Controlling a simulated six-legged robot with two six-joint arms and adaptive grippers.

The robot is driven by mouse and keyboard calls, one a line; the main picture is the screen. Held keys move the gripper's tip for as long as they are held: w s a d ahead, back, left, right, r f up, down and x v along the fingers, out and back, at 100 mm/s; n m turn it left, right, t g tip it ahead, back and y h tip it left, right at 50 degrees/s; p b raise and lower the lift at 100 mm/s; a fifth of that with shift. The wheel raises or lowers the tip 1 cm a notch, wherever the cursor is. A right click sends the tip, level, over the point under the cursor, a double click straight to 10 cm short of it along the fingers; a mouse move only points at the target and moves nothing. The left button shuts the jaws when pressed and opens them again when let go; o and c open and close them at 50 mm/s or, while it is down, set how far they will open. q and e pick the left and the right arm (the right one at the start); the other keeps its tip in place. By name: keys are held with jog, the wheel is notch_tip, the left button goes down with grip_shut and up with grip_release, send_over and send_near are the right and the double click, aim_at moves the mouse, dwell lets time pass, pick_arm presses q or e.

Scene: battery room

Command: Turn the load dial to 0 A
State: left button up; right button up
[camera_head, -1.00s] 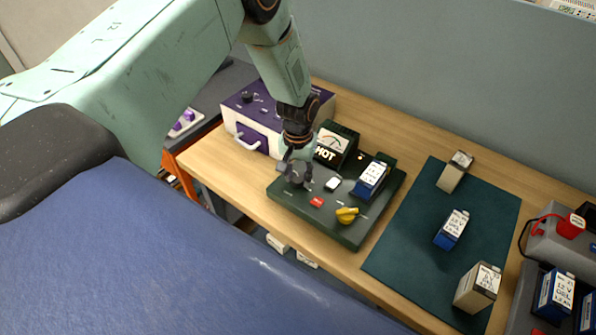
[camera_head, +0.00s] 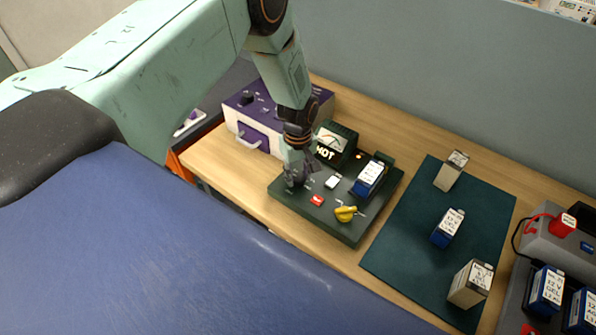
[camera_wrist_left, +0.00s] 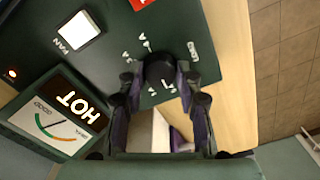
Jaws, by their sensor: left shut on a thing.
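The load dial, a round black knob (camera_wrist_left: 160,70), sits on the dark green test panel (camera_head: 341,231). White scale marks surround it, too small to read surely in the left wrist view. My right gripper is not in view.
The panel also bears a meter marked HOT (camera_head: 335,142), a white FAN switch (camera_head: 333,181), a red button (camera_head: 317,200), a yellow knob (camera_head: 345,213) and a blue battery (camera_head: 369,178). A purple-topped unit (camera_head: 270,108) stands left; a green mat (camera_head: 405,235) with batteries lies right.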

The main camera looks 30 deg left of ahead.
aim_at(298, 177)
pick_arm(q)
jog(key=shift+n, duration=0.5)
jog(key=o, duration=1.2)
jog(key=shift+c, duration=0.2)
notch_tip(298, 177, up, 12)
